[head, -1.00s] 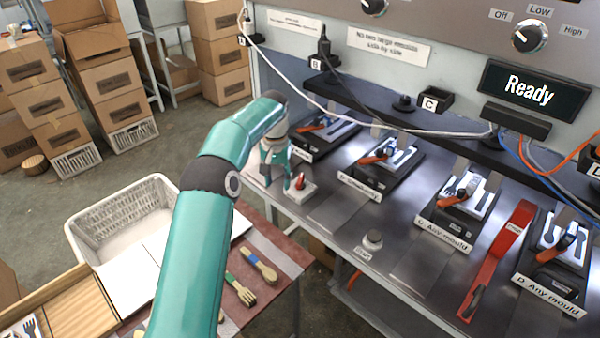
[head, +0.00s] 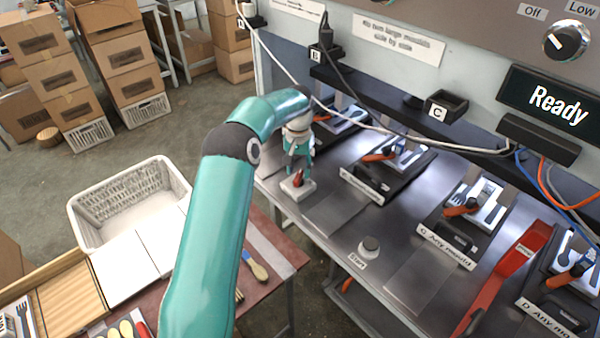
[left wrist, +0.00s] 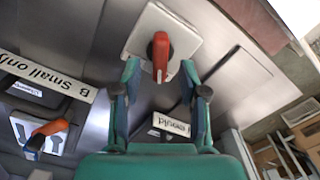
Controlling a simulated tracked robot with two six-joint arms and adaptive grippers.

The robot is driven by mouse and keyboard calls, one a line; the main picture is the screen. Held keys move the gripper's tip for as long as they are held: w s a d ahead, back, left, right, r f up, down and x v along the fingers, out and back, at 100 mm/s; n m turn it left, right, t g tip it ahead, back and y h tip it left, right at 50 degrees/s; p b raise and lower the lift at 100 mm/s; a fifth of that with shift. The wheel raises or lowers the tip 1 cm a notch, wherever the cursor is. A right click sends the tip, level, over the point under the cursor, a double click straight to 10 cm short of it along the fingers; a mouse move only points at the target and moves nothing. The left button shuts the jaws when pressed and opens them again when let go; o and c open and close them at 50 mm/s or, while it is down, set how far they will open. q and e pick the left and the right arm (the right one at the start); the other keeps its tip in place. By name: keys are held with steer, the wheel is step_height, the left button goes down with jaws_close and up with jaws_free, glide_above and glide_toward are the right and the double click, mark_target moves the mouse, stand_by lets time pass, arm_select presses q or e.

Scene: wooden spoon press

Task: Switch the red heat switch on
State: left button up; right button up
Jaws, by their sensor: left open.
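The red heat switch (head: 298,177) is a small red lever on a white base plate (head: 300,190), at the left front of the metal bench. In the left wrist view the red lever (left wrist: 161,52) stands between the tips of my left gripper (left wrist: 159,70). The two fingers are spread, one on each side of the lever, with gaps visible. In the head view my left gripper (head: 298,156) points down just behind and above the switch. I cannot tell whether it touches the plate. My right gripper is not in view.
Mould stations line the bench, with a "B Small only" label (left wrist: 45,78) beside the switch. A round start button (head: 369,246) stands at the bench's front edge. A white cable (head: 385,137) hangs behind. The display (head: 555,103) reads "Ready". A white basket (head: 125,190) stands left.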

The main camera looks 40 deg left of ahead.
arm_select(q)
steer(key=shift+f, duration=1.2)
